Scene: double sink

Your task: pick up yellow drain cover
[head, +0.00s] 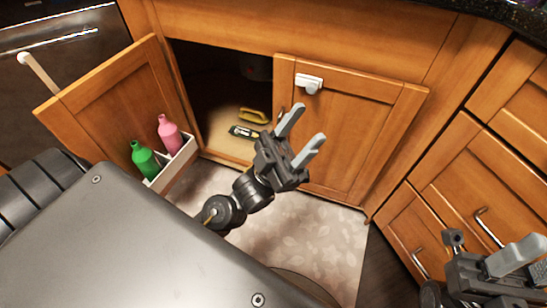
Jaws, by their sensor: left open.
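A yellow object (254,115), which looks like the drain cover, lies on the floor inside the open cabinet, near its right side. My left gripper (307,128) is open and empty, in front of the closed right door. In the picture its fingers are to the right of the yellow object and apart from it. My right gripper (523,258) is at the lower right corner, partly cut off by the frame edge. Whether its jaws are open cannot be told.
A small dark and yellow-green item (243,131) lies just in front of the yellow object. The left door (118,100) stands open, with a rack (173,165) of green (145,160) and pink (170,134) bottles. The right door (350,125) is closed. A patterned mat (320,245) covers the floor.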

